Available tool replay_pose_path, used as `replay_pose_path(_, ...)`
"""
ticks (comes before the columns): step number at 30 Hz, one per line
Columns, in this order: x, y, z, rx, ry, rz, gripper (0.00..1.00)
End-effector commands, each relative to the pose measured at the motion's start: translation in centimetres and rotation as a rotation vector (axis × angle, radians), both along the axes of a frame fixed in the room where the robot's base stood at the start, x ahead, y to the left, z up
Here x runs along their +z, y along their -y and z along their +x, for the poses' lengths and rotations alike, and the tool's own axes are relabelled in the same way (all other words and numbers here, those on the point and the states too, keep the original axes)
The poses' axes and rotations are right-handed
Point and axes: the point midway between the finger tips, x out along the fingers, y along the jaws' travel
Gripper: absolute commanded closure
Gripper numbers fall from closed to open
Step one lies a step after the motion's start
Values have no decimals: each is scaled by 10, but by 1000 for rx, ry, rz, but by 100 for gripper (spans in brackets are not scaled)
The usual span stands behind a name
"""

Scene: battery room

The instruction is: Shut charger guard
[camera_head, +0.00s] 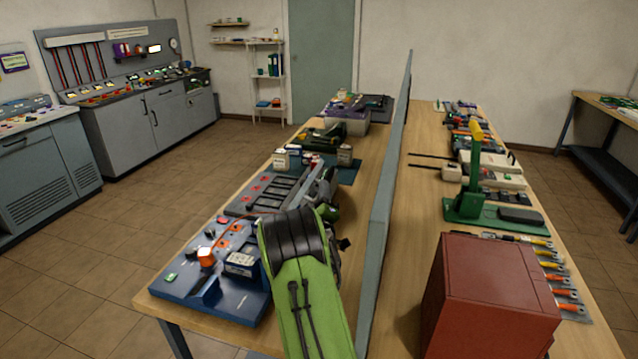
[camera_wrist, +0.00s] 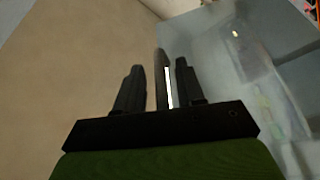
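I cannot pick out the charger guard with certainty. A blue charger-like unit (camera_head: 205,285) with a red button, an orange block and a dark boxed block sits at the near left end of the bench. A grey slotted rack (camera_head: 262,192) lies behind it. In the head view my green arm hides part of this area and my gripper's fingertips. In the wrist view my gripper (camera_wrist: 158,88) has its two black fingers apart.
A tall blue-grey divider (camera_head: 388,170) runs along the bench, close to the right of my arm. Beyond it are a red box (camera_head: 490,295), a green stand (camera_head: 490,205) and several tools. Open floor (camera_head: 80,260) lies to the left.

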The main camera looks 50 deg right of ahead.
Motion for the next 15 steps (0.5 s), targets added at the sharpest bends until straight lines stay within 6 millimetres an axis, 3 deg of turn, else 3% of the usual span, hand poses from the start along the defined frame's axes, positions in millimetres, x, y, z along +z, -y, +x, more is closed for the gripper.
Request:
replay_pose_path(8,-1,1,2,0,-1,0,62)
replay_pose_path(15,-1,1,2,0,-1,0,97)
